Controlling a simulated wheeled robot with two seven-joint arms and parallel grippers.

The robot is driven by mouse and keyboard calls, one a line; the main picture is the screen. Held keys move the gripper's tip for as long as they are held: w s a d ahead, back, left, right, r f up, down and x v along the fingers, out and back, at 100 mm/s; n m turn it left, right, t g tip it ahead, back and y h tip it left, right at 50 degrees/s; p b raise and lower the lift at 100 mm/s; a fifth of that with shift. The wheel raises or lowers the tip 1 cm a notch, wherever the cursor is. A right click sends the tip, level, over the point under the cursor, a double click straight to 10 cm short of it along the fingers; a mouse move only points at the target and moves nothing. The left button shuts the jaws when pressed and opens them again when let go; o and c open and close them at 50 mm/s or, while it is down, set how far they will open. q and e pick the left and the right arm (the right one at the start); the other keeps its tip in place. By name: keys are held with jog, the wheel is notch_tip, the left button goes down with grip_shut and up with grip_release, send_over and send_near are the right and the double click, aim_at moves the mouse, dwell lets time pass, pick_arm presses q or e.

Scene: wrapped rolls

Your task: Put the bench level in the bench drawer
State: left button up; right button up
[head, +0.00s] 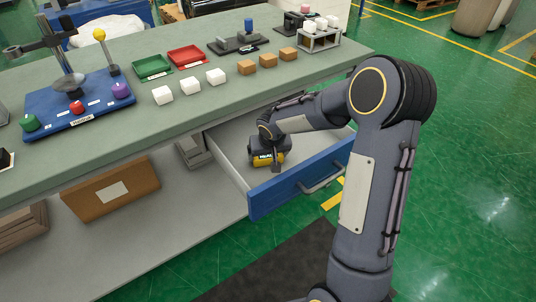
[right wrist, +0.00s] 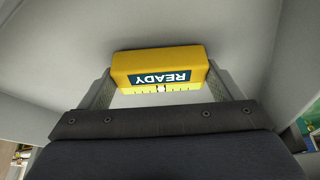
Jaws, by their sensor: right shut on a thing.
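The bench level (right wrist: 160,66) is a yellow block with a dark "READY" label and a small scale with a vial. It also shows in the head view (head: 268,159), inside the open bench drawer (head: 297,191), which has a blue front and pale inside. My right gripper (head: 270,160) reaches down into the drawer. In the right wrist view its fingers (right wrist: 160,85) sit at both ends of the level, shut on it. The pale drawer interior lies behind the level; I cannot tell whether the level touches the floor. My left gripper is not in view.
The green bench top (head: 215,115) above carries white cubes (head: 190,87), brown cubes (head: 268,60), a green tray (head: 153,67), a red tray (head: 185,56) and a blue stand board (head: 77,110). A cardboard box (head: 110,190) is on the lower shelf.

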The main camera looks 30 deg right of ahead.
jog(key=shift+f+b, duration=0.25)
jog(key=shift+b, duration=0.05)
jog(key=o, duration=0.9)
jog(key=shift+r, duration=0.1)
jog(key=shift+s+r+p, duration=0.1)
jog(key=shift+r+p, duration=0.35)
jog(key=shift+r, duration=0.05)
jog(key=p+v, duration=0.2)
jog(key=v, duration=0.9)
jog(key=s+a+r+y, duration=0.1)
jog(key=s+a, duration=0.2)
jog(key=s, duration=0.5)
jog(key=s+a+r+n+t+y, duration=0.1)
jog(key=s+a, duration=0.3)
jog(key=s, duration=0.4)
jog(key=s+a+r+n+y, duration=0.1)
jog(key=s+a+y, duration=0.2)
jog(key=s, duration=0.6)
jog(key=shift+a+r, duration=0.15)
jog(key=shift+r, duration=0.15)
